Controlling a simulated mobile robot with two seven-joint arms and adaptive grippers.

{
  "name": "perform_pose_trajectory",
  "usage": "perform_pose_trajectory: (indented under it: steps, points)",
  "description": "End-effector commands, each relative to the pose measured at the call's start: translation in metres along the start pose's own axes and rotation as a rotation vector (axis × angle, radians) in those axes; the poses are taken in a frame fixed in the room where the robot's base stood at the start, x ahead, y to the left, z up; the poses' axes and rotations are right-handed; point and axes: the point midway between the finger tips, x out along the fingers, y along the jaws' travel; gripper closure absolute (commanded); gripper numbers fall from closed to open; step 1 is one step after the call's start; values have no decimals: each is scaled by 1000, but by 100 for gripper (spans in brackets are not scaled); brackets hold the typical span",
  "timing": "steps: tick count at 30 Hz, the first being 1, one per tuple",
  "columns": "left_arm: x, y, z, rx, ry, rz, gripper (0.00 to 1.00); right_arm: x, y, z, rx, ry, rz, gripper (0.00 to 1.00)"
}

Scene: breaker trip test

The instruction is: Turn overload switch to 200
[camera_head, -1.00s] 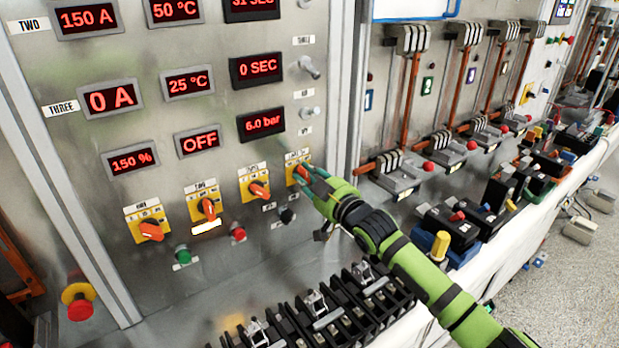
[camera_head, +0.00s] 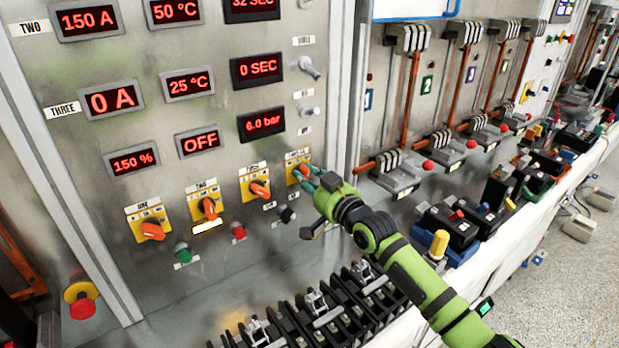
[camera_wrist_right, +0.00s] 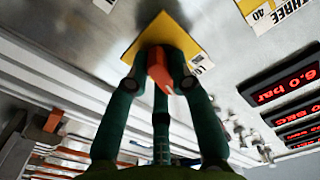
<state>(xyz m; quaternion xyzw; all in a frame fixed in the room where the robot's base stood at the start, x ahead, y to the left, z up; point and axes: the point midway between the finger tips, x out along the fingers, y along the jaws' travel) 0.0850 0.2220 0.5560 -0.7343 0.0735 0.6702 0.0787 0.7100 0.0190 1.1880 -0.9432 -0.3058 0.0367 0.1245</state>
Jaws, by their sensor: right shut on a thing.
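Four-switch row: the rightmost yellow switch plate (camera_head: 292,163) carries an orange knob, largely covered by my gripper in the head view. Its small label is too blurred to read. My right gripper (camera_head: 308,178) is at this plate, its green fingers closed around the knob. In the right wrist view the orange knob (camera_wrist_right: 158,68) sits between the dark green fingers, in front of the yellow plate (camera_wrist_right: 165,32). The numbers it points to are hidden. A red display (camera_head: 131,160) reads 150 %. My left gripper is not in view.
Switches ONE (camera_head: 152,229), TWO (camera_head: 208,208) and THREE (camera_head: 260,189) stand to the left. Green (camera_head: 182,252), red (camera_head: 238,231) and black (camera_head: 286,214) buttons sit below. A row of black breaker parts (camera_head: 320,312) lies under my right arm.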

Motion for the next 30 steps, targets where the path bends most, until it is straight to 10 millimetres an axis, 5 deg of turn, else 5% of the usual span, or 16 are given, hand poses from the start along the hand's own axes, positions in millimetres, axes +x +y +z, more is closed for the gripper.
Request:
perform_pose_trajectory:
  steps: [1,25,26,27,30]
  points:
    - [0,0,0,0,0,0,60,0,-2,12,4,-23,-2,100]
    - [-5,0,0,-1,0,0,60,0,-5,13,452,-23,0,100]
    - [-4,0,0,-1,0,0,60,0,-4,13,456,-22,1,69]
    - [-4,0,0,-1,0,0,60,0,-4,13,449,-22,1,53]
    - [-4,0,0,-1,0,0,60,0,-3,11,447,-18,1,49]
